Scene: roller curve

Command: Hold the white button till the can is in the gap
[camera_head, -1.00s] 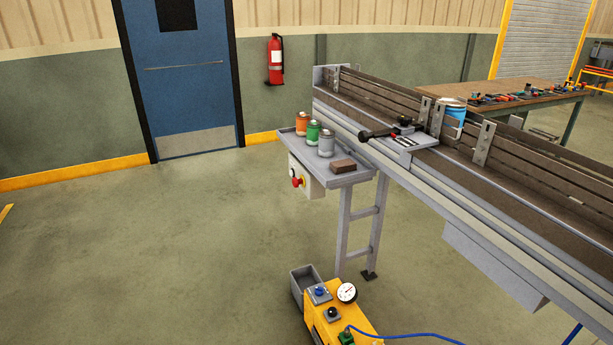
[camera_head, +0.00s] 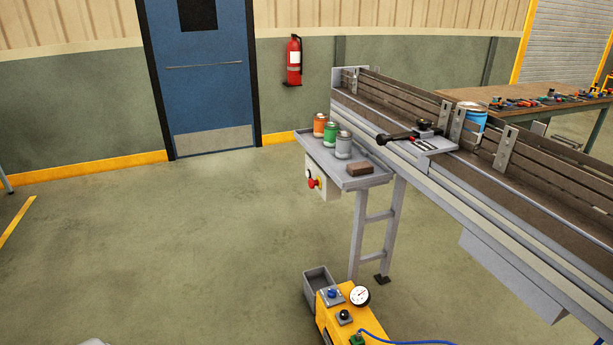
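A blue can (camera_head: 472,120) with a pale top stands on the roller conveyor (camera_head: 420,170) at the upper right, between two metal brackets on the side rails. A bracket partly hides it, and I cannot tell whether it sits in the gap. A white button is too small to make out for certain.
The side shelf (camera_head: 345,177) holds orange, green and grey cans and a brown block (camera_head: 360,169). A yellow machine (camera_head: 340,310) with a gauge and a grey bin (camera_head: 318,283) stand on the floor below. Floor at left is clear. A tool bench (camera_head: 530,105) stands behind.

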